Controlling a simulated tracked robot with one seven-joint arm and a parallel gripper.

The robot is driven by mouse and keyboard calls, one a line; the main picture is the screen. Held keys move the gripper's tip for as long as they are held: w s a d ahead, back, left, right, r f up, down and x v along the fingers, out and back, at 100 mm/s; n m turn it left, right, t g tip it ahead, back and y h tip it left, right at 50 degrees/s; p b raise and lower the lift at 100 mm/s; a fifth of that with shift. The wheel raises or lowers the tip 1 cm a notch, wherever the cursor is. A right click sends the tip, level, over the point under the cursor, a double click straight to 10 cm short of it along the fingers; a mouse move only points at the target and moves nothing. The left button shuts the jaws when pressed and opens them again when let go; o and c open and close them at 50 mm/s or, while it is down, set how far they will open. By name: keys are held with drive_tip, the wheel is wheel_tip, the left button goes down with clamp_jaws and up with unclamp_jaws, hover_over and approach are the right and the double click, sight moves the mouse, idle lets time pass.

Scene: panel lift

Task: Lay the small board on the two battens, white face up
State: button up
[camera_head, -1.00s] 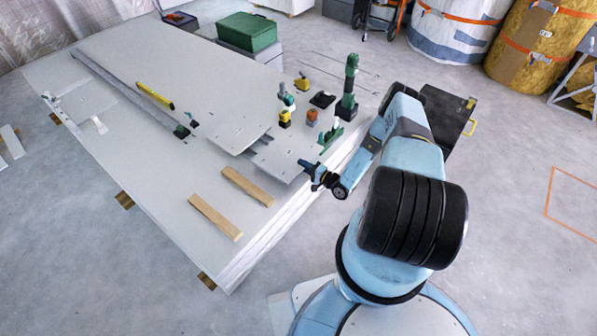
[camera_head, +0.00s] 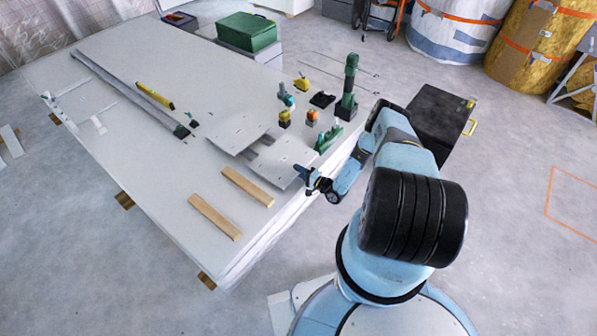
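A small pale grey-white board (camera_head: 281,162) lies near the table's right edge, with small dark marks on its upper face. My gripper (camera_head: 302,172) is at its right front edge, with its fingers at or touching that edge. The fingers are too small to show whether they are closed on it. Two wooden battens, the left batten (camera_head: 214,217) and the right batten (camera_head: 247,187), lie roughly parallel on the table to the left of the board, with nothing on them.
Small tools (camera_head: 311,117) stand behind the small board. The tabletop left of the battens is clear.

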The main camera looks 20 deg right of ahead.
drive_tip(key=o, duration=0.3)
drive_tip(key=shift+f, duration=0.1)
drive_tip(key=shift+s+d+f, duration=0.1)
drive_tip(key=shift+s+d, duration=0.05)
drive_tip(key=v, duration=1.3)
drive_tip(key=shift+d+r, duration=0.25)
drive_tip(key=shift+r, duration=0.05)
